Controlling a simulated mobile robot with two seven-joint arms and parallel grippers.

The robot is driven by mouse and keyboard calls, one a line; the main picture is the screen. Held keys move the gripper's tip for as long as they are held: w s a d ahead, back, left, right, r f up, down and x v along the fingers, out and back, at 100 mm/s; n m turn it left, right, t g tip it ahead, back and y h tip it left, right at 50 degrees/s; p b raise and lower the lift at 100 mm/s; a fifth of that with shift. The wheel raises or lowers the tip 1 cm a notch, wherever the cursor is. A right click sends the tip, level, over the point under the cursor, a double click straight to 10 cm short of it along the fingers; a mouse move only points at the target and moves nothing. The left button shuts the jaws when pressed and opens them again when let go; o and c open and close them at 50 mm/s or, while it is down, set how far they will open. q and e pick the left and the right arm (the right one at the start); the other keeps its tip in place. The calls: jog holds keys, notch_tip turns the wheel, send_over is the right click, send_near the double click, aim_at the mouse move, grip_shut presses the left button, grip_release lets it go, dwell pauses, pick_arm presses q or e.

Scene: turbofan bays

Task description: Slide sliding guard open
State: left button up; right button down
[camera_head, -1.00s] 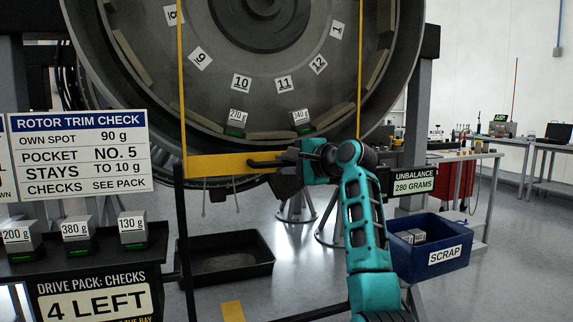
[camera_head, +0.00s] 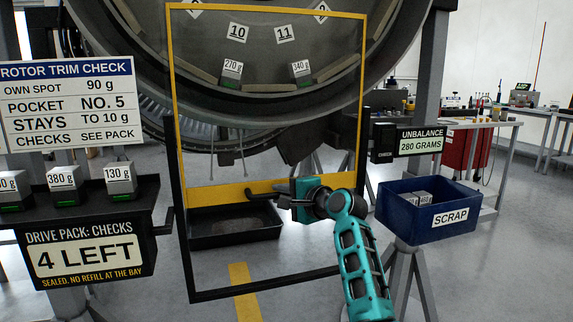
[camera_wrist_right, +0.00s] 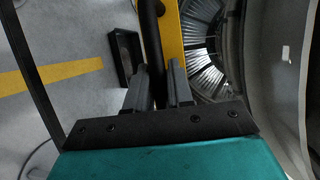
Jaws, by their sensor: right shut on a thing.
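The sliding guard is a tall frame (camera_head: 169,90), yellow above and black below, with a yellow crossbar (camera_head: 215,195). It stands in front of the lower part of the turbofan rotor. A dark handle (camera_head: 262,191) sits on the crossbar. My right gripper (camera_head: 290,200) is shut on this handle. In the right wrist view the gripper fingers (camera_wrist_right: 158,90) sit either side of the dark handle bar (camera_wrist_right: 152,35), beside the yellow crossbar (camera_wrist_right: 171,40). The fingertips are partly hidden in the head view. My left gripper is not in view.
Weights marked 270 g (camera_head: 231,71) and 340 g (camera_head: 301,71) sit in the rotor. A drive pack shelf (camera_head: 150,215) with weights stands left. A blue scrap bin (camera_head: 410,225) stands right, below the unbalance display (camera_head: 421,141). A black tray (camera_head: 205,240) lies behind the guard.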

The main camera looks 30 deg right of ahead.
notch_tip(320, 180, down, 24)
jog(key=b, duration=1)
jog(key=c, duration=1.1)
grip_release()
